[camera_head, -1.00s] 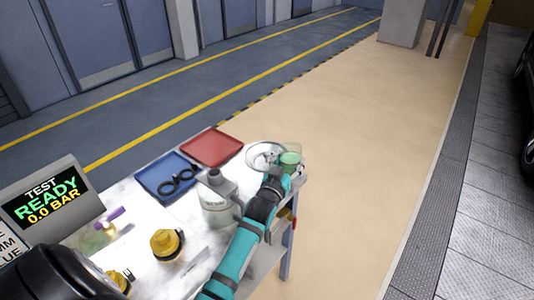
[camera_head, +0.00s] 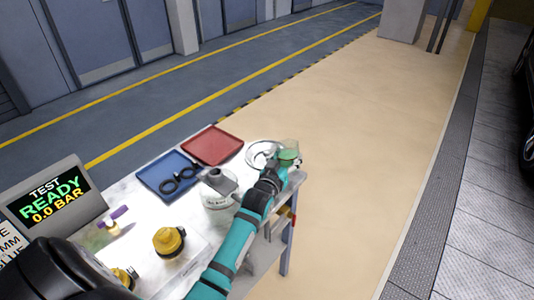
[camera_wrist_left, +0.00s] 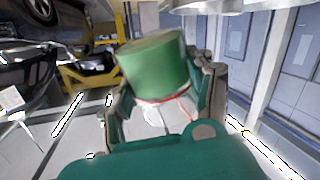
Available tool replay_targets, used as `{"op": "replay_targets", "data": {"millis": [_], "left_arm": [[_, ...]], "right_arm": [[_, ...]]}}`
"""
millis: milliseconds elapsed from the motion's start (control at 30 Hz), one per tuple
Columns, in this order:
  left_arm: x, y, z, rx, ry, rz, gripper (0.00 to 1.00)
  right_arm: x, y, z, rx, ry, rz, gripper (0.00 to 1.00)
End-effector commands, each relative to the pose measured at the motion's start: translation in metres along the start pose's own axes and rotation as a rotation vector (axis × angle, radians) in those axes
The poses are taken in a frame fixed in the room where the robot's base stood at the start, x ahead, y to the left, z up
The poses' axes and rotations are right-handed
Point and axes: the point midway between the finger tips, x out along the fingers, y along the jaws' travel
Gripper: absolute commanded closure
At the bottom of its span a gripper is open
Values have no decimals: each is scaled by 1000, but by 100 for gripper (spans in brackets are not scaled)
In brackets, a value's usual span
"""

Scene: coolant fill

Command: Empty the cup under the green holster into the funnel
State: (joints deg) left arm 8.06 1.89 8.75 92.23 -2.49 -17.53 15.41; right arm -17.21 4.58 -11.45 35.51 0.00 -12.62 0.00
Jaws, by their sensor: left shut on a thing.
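A clear cup with green contents (camera_head: 289,155) is at the far right corner of the work table, at the end of my left arm. My left gripper (camera_head: 275,174) is shut on this cup. In the left wrist view the green cup (camera_wrist_left: 155,65) sits tilted between the two fingers of my left gripper (camera_wrist_left: 165,98). The pale round funnel (camera_head: 262,154) is just left of the cup in the head view. The cup's rim seems close to it, but I cannot tell whether they touch or whether liquid flows. I cannot make out the green holster. My right gripper is not in view.
A grey jug (camera_head: 219,188) stands beside my left arm. A blue tray (camera_head: 152,178) with black rings and a red tray (camera_head: 213,147) lie behind it. Yellow-black caps (camera_head: 168,241) and a test display (camera_head: 47,203) are at the left. Open floor lies beyond the right edge.

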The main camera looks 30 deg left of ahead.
Motion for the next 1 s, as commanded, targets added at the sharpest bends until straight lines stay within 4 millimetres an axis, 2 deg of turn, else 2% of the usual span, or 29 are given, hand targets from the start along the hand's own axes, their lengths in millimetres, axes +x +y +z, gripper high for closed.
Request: {"op": "replay_targets", "data": {"millis": [1000], "left_arm": [[5, -8, -2, -119, -67, 0, 84]], "right_arm": [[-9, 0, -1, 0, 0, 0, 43]]}}
